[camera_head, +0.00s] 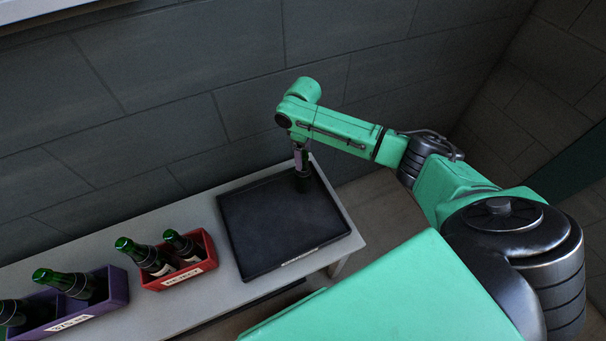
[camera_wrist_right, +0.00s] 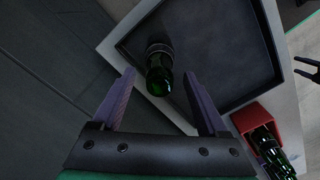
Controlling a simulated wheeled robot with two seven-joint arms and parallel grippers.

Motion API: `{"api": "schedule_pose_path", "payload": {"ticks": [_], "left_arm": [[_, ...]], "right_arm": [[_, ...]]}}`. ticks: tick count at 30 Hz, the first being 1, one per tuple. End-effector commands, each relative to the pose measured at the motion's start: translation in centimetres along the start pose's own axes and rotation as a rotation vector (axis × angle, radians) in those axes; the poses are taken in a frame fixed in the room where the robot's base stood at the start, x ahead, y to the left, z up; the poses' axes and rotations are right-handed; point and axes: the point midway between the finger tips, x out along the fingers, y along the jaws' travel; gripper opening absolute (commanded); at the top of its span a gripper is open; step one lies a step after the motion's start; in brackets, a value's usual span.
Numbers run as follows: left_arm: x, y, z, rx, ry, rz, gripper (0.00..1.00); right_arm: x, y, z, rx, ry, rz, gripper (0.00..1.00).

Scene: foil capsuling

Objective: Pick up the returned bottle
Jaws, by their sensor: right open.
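A dark green bottle (camera_wrist_right: 159,72) stands upright on the black tray (camera_wrist_right: 226,60), near a corner of it. In the head view the bottle (camera_head: 304,184) is a dark shape at the tray's far right corner, partly hidden under my right gripper (camera_head: 301,163). In the wrist view my right gripper (camera_wrist_right: 159,76) is open. Its purple fingers lie to either side of the bottle, with visible gaps, and do not grip it. A dark two-pronged shape at the right edge of the wrist view looks like my left gripper (camera_wrist_right: 306,70), prongs apart.
A red crate (camera_head: 181,283) with two bottles stands left of the tray (camera_head: 248,230). A purple crate (camera_head: 119,284) with bottles is farther left. All are on a grey table (camera_head: 208,300) along a dark block wall (camera_head: 190,70). Most of the tray is bare.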

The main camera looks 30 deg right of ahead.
Motion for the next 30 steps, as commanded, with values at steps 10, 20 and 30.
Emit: {"api": "schedule_pose_path", "payload": {"ticks": [10,20,30], "left_arm": [[0.03,0.05,0.26,0.001,-0.004,0.001,0.71],[0.03,0.13,0.69,0.002,-0.012,0.002,0.71],[0.03,0.14,0.73,0.002,-0.012,0.002,0.71]], "right_arm": [[0.93,0.02,0.01,0.000,0.000,0.002,0.50],[0.88,0.02,0.00,0.000,0.001,0.002,0.00],[0.86,0.03,-0.01,0.000,0.001,0.002,0.00]]}}
